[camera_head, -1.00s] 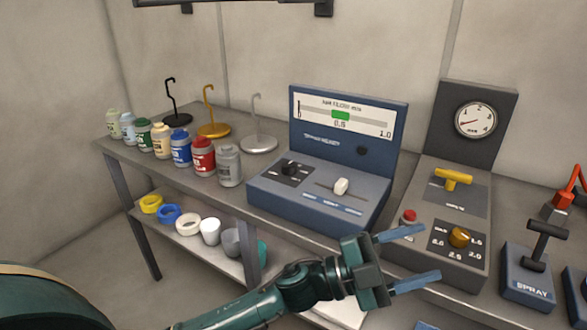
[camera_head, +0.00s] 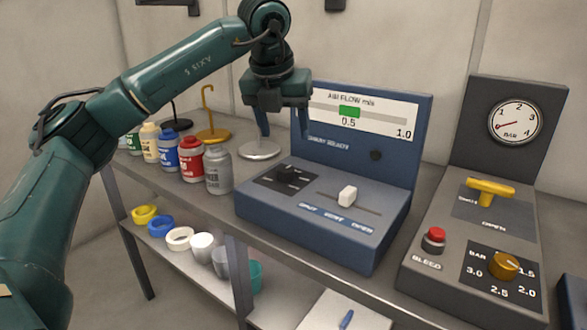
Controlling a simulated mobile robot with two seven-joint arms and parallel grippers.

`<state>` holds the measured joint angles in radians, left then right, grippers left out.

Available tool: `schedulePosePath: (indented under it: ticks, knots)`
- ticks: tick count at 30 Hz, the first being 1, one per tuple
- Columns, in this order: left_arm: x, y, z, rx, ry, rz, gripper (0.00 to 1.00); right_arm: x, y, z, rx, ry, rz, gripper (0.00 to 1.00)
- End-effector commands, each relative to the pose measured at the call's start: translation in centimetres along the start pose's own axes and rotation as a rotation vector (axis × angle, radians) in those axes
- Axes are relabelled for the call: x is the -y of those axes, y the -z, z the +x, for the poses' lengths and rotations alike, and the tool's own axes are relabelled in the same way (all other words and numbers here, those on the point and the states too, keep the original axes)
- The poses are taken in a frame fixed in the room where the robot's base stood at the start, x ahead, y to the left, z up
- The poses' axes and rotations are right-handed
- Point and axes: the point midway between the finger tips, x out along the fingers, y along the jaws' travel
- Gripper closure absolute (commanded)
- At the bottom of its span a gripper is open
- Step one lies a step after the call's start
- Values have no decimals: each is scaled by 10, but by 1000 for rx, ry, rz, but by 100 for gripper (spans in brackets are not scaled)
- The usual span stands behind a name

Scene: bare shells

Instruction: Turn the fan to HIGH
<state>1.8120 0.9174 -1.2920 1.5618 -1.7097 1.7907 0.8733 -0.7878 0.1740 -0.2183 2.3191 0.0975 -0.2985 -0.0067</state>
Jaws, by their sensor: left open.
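The blue console (camera_head: 300,214) has a black rotary knob (camera_head: 286,176) on a dark plate at its left and a white slider (camera_head: 347,196) in a slot near the middle. The lettering around the knob is too small to read. The panel display (camera_head: 349,113) reads AIR FLOW m/s, with a green marker at about 0.5. My left gripper (camera_head: 283,130) points down with its fingers apart and empty. It hangs above the knob in the picture, apart from it. It covers the left end of the display. My right gripper is not in view.
Several paint bottles (camera_head: 190,161) and hook stands (camera_head: 212,135) stand left of the console. To the right is a grey console with a gauge (camera_head: 515,122), yellow handle (camera_head: 490,188), red button (camera_head: 434,236) and yellow knob (camera_head: 504,266). Tape rolls and cups sit on the lower shelf.

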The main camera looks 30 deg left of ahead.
Motion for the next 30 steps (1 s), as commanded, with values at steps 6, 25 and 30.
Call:
schedulePosePath:
  ticks: [6,25,30]
  knots:
    - [-17,-4,3,19,-49,-40,41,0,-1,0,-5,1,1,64]
    - [-20,-6,114,19,-44,-36,41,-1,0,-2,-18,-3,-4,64]
    - [-20,-7,122,21,-42,-35,41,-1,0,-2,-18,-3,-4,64]
